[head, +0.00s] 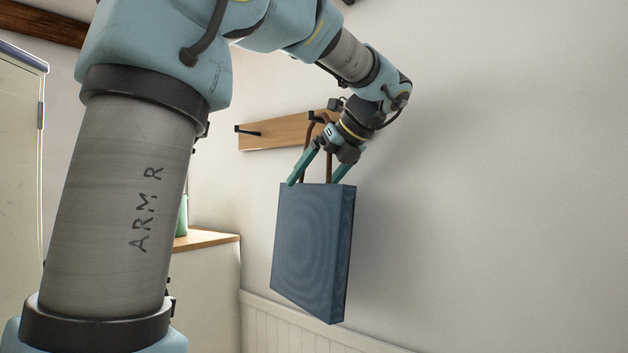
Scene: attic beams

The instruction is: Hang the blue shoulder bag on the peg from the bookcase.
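The blue shoulder bag (312,250) is upright against the right-hand wall, clear of the floor, with its brown strap (306,160) running up to the wooden peg rail (275,132). The top of the strap is at a dark peg (317,117) on the rail; my gripper partly covers this spot, so I cannot tell fully how the strap sits on it. My gripper (318,175) is just above the bag. Its two green fingers are spread apart, one on each side of the strap, with their tips near the bag's top edge.
Another dark peg (247,131) sticks out at the rail's left end. A low cream unit with a wooden top (212,239) stands left of the bag, with a green object (183,215) on it, partly hidden by my arm. The wall to the right is bare.

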